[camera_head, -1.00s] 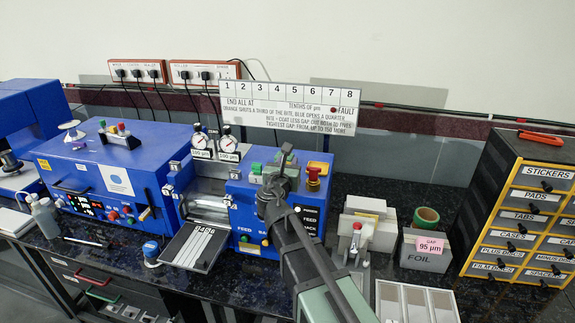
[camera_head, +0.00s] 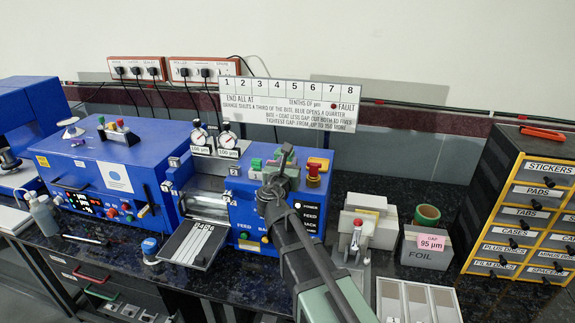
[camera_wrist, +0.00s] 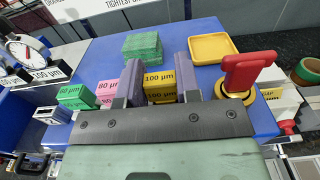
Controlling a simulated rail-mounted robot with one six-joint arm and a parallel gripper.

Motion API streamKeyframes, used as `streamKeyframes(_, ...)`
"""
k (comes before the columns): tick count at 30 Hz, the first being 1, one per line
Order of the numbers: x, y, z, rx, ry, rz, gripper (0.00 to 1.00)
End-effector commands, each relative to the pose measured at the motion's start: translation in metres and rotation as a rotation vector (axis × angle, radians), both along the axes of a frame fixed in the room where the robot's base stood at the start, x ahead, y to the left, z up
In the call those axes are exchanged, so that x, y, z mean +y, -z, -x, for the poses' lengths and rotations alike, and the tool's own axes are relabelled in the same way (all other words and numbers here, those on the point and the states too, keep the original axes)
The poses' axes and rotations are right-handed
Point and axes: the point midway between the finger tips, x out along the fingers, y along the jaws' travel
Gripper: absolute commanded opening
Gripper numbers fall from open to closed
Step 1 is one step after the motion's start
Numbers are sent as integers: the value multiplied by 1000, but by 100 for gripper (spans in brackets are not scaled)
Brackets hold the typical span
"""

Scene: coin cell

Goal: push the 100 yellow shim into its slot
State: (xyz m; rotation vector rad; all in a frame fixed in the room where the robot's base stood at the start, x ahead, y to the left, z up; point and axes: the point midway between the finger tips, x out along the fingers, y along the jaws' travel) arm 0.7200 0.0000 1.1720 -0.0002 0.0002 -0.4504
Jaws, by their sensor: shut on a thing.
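In the wrist view the yellow 100 µm shim (camera_wrist: 159,78) stands between the two fingers of my gripper (camera_wrist: 160,80), which is shut on it. A second yellow face marked 100 µm (camera_wrist: 160,97) shows directly below it. I cannot tell whether that is the slot's label or another piece, nor how deep the shim sits. The slot itself is hidden. My gripper also shows in the head view (camera_head: 277,178) on top of the blue roller machine (camera_head: 262,210), where the shim is hidden.
A pink shim (camera_wrist: 106,90) and a green shim (camera_wrist: 73,92) stand left of the fingers. A green block (camera_wrist: 142,46) and an empty yellow tray (camera_wrist: 212,49) lie behind. Two dial gauges (camera_head: 213,139) stand at the machine's left.

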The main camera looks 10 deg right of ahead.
Motion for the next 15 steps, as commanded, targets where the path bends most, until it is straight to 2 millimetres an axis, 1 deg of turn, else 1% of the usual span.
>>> streamKeyframes(3, 0, 3, 0, 0, 0, 0, 5)
streamKeyframes(4, 0, 2, 0, 0, 0, 0, 32)
streamKeyframes(9, 0, 2, 0, 0, 0, 0, 58)
streamKeyframes(10, 0, 2, 0, 0, 0, 0, 61)
streamKeyframes(15, 0, 2, 0, 0, -1, 0, 61)
